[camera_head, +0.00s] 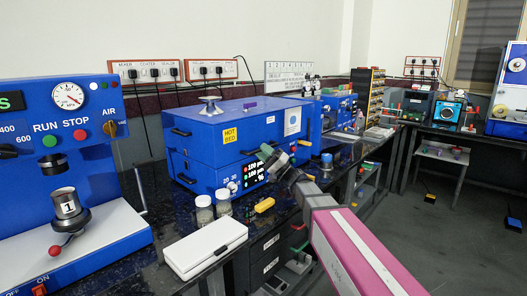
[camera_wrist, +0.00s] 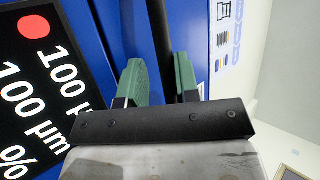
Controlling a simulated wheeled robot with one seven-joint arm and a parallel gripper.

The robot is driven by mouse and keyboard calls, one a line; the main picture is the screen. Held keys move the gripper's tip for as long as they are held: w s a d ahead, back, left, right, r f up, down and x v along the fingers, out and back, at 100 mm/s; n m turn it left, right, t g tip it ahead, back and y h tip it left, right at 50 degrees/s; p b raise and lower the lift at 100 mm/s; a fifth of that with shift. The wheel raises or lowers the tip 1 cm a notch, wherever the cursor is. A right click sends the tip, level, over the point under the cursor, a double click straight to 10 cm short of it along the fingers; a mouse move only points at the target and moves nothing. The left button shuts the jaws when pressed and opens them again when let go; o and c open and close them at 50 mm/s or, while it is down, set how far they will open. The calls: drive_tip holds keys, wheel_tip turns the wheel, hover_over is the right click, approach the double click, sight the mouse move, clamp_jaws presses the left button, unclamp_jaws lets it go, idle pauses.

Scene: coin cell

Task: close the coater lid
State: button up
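The coater (camera_head: 205,180) is a blue box with a "HOT BED" label and a lit display. Its lid (camera_head: 205,135) is the upper blue part and lies roughly level over the lower body; I cannot tell whether a gap is left at the seam. My gripper (camera_head: 270,157) is at the coater's front right, just by the display. In the wrist view my gripper (camera_wrist: 160,80) has its green fingers apart, with a black bar (camera_wrist: 159,35) showing between them. The bar looks like a handle; I cannot tell whether either finger touches it. The display (camera_wrist: 40,90) fills the left side there.
Two jars (camera_head: 205,210), a yellow block (camera_head: 264,205) and a white case (camera_head: 206,248) stand on the dark bench before the coater. A blue press (camera_head: 60,150) is at the left. More instruments line the bench behind my arm; open floor lies at the right.

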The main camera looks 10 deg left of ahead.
drive_tip(key=shift+r, duration=0.1)
idle(0.3)
drive_tip(key=v, duration=0.7)
drive_tip(key=shift+d, duration=0.2)
